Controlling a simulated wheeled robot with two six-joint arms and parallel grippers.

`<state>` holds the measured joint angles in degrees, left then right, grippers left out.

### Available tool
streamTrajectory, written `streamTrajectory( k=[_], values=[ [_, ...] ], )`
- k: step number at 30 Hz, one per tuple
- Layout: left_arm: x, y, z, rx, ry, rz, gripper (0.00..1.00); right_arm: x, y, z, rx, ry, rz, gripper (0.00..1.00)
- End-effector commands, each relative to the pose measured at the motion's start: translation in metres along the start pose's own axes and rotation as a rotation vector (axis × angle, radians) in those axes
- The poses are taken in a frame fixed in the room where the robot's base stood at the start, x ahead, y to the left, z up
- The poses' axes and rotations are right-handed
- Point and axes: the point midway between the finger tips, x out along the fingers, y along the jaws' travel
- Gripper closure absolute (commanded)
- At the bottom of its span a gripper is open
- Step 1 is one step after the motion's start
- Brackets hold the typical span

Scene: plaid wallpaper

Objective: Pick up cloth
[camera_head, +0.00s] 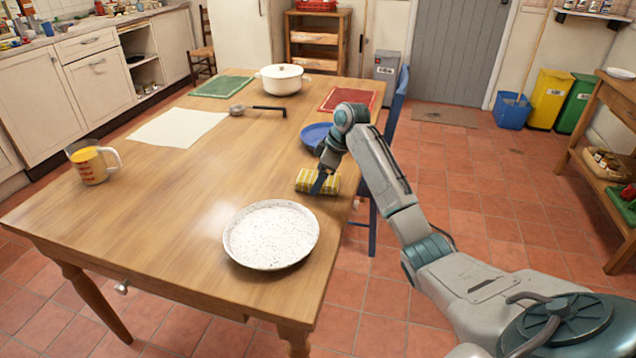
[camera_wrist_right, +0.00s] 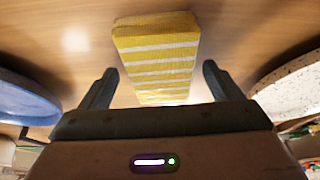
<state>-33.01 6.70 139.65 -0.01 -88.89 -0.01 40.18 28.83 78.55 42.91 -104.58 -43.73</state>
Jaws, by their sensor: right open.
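The cloth (camera_head: 305,180) is a folded yellow piece with white stripes, lying on the wooden table near its right edge. In the right wrist view the cloth (camera_wrist_right: 156,58) lies ahead of and partly between the two fingers. My right gripper (camera_head: 319,186) is over the cloth in the head view, covering part of it. In the wrist view the right gripper (camera_wrist_right: 156,84) is open, with one finger on each side of the cloth and a gap to each. I cannot tell how high the fingertips are above the table. My left gripper is not in view.
A speckled white plate (camera_head: 271,235) stands in front of the cloth, and a blue plate (camera_head: 314,135) behind it. A measuring cup (camera_head: 91,164), a white pot (camera_head: 282,79), a ladle (camera_head: 255,110) and mats are farther off. The table's middle is clear.

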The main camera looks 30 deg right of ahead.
Motion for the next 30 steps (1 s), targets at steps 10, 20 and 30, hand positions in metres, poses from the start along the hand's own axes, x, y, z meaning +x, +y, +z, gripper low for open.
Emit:
streamTrajectory(
  k=[10, 20, 30],
  values=[
    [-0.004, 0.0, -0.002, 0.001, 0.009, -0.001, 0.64, 0.003, 0.0, 0.0, 0.0, 0.001, 0.001, 0.34],
    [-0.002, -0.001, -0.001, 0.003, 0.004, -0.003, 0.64, 0.003, 0.0, 0.0, 0.0, 0.001, 0.001, 0.63],
    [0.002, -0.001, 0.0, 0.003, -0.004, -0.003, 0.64, -0.034, 0.001, -0.016, -0.001, 0.003, 0.004, 0.63]
  ],
)
